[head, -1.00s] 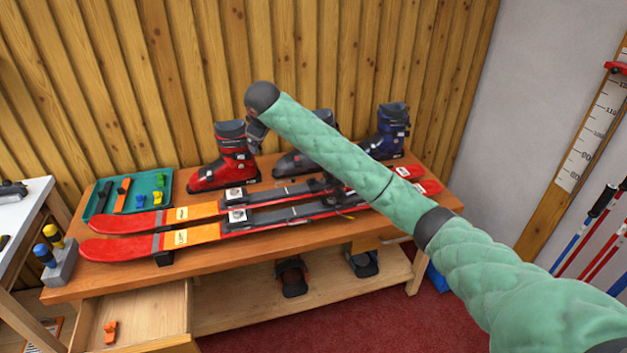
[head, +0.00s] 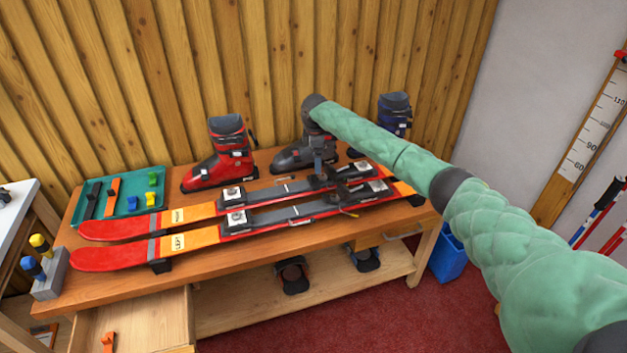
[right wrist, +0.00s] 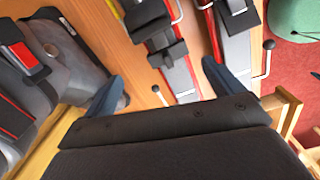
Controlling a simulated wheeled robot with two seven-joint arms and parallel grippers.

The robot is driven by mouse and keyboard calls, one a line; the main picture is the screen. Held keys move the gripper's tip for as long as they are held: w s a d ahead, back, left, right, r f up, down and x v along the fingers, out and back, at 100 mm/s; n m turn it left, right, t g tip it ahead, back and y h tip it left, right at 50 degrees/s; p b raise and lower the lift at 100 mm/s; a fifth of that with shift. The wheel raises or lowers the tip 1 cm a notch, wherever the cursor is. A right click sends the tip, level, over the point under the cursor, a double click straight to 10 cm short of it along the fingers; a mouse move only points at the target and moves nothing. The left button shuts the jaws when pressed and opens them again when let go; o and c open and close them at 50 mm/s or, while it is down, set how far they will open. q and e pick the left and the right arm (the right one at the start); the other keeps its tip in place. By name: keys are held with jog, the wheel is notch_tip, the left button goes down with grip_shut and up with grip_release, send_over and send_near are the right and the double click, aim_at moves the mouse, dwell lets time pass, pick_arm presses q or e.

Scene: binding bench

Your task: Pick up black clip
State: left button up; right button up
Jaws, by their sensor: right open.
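A long black clip (head: 93,200) lies in the green tray (head: 150,209) at the left end of the bench, beside a similar orange clip (head: 113,197). My right gripper (head: 322,172) is far to its right, over the ski bindings near the grey boot, pointing down. In the right wrist view its two blue-grey fingers (right wrist: 167,88) are apart with nothing held between them. The black clip does not show in that view. My left gripper is not in view.
Small blue and yellow pieces (head: 152,190) share the tray. A drawer (head: 140,318) is open at front left.

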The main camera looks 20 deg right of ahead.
aim_at(313, 176)
jog(key=shift+s+a+r+n, duration=0.15)
jog(key=shift+a+n, duration=0.05)
jog(key=shift+n, duration=0.9)
jog(key=shift+f, duration=0.3)
jog(key=shift+f+p, duration=0.5)
jog(key=shift+f, duration=0.65)
jog(key=f, duration=0.1)
jog(key=f+p, duration=0.1)
jog(key=a+f+p, duration=0.1)
jog(key=shift+s+f, duration=0.25)
jog(key=shift+f, duration=0.05)
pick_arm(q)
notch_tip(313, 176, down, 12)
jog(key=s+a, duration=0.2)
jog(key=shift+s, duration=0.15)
pick_arm(e)
jog(key=shift+d+f, duration=0.1)
jog(key=shift+f, duration=0.65)
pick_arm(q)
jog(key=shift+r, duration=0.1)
pick_arm(e)
jog(key=c, duration=1.1)
